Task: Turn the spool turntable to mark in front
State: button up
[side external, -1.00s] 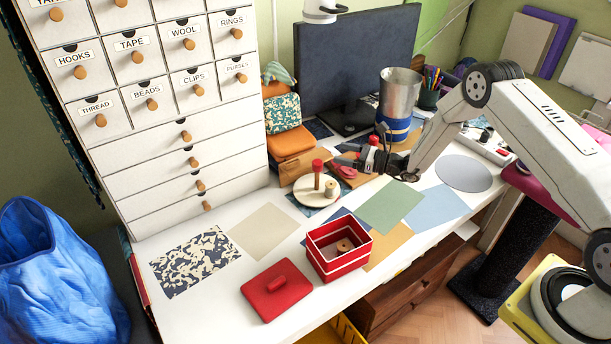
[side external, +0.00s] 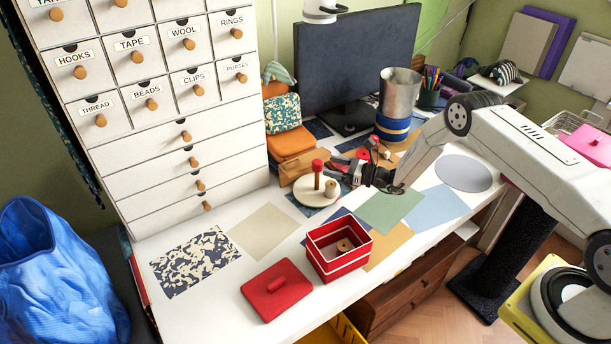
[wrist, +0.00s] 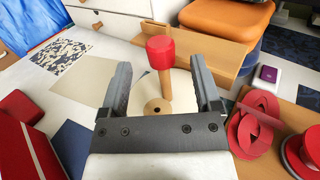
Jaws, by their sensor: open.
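The spool turntable is a cream disc (side external: 306,197) on the white desk. It carries an upright wooden post with a red knob (side external: 318,165) and a small wooden spool (side external: 331,188). My gripper (side external: 338,170) is open just right of the post in the side view. In the wrist view, my gripper (wrist: 161,65) has its fingers apart, with the red knob (wrist: 160,52) showing between them; contact cannot be told. The spool's holed top (wrist: 157,107) shows nearer the palm, and part of the disc (wrist: 180,92) is visible. I cannot make out a mark.
A cardboard holder (side external: 297,168) stands close behind the turntable. A red open box (side external: 338,262) and red lid (side external: 277,291) lie in front. Red rings or spools (wrist: 255,125) sit to the right in the wrist view. Flat coloured sheets cover the mid desk.

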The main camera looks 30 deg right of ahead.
aim_at(318, 161)
jog(key=shift+x, duration=2.6)
grip_shut()
